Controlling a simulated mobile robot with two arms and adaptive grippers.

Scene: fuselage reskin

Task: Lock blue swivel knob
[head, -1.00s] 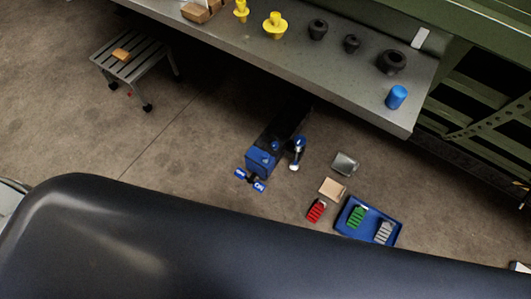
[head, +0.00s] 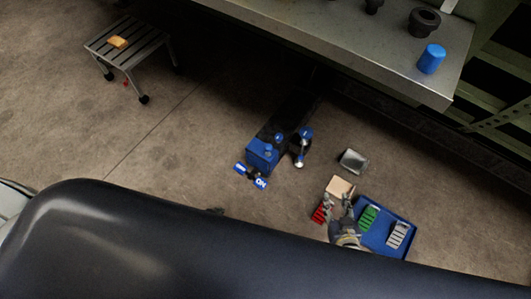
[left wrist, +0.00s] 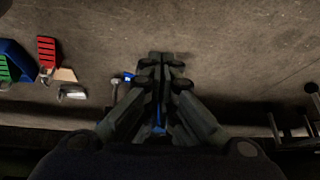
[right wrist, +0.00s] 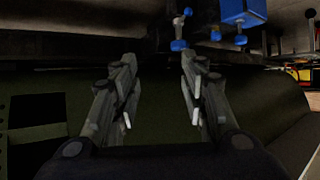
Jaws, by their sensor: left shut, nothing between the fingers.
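A black and blue vise-like device (head: 263,154) stands on the floor, with a blue ON lever (head: 252,177) at its front end. A blue knob (head: 305,133) tops a silver post beside it, and a smaller blue knob (head: 279,137) sits on its body. I cannot tell which is the swivel knob. Blue parts (right wrist: 178,45) also show ahead in the right wrist view. My right gripper (head: 337,198) is open and empty, apart from the device.
A dark fuselage cylinder (head: 150,240) fills the foreground. A workbench (head: 350,50) stands behind with a blue cylinder (head: 431,60). A blue tray (head: 378,240), a red brush-like piece (head: 319,213) and a tan block (head: 340,187) lie right. A step stool (head: 130,50) stands left on open floor.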

